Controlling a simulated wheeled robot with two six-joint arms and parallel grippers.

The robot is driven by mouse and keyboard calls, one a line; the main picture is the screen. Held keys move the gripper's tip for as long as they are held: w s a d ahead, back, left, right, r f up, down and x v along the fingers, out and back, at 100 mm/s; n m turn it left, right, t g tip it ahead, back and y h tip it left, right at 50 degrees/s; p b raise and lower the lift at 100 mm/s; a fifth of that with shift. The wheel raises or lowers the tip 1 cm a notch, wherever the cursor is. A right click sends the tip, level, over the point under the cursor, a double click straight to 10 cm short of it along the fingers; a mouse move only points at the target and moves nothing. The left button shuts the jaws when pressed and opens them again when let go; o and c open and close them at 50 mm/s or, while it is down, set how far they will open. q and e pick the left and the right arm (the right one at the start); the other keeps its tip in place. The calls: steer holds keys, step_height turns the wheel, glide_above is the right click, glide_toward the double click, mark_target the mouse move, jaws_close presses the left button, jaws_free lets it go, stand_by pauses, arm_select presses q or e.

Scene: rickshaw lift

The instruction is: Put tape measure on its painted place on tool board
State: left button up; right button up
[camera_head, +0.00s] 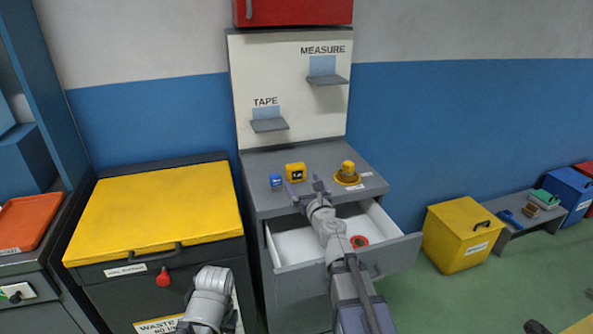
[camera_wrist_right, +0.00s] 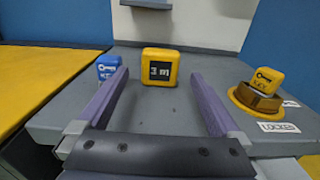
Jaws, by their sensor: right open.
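The tape measure, a small yellow box with a black "3 m" face (camera_wrist_right: 160,70), stands on the grey cabinet top; it also shows in the head view (camera_head: 295,172). My right gripper (camera_head: 305,188) is open and empty, just in front of it. In the right wrist view the tape measure lies ahead between the two purple fingers, apart from both. The white tool board (camera_head: 296,100) rises behind, with a small shelf under "TAPE" (camera_head: 268,125) and a higher one under "MEASURE" (camera_head: 328,80), each with a light blue painted patch. Both shelves are empty. Part of my left arm shows low in the head view; its fingers do not show.
A blue key-marked box (camera_head: 276,181) stands left of the tape measure. A yellow key-marked box (camera_wrist_right: 268,80) sits in a round brown-and-yellow holder on the right. The drawer (camera_head: 385,218) below is open, with a red ring (camera_head: 359,241) inside. A yellow-topped bin (camera_head: 150,205) stands left.

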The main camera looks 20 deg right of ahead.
mark_target(297, 171)
steer(key=shift+w+r, duration=0.15)
steer(key=shift+w, duration=3.85)
steer(key=shift+s, duration=0.1)
steer(key=shift+c, duration=0.6)
steer(key=c, duration=1.4)
step_height(297, 171, up, 10)
steer(key=p, duration=1)
steer(key=shift+c, duration=0.2)
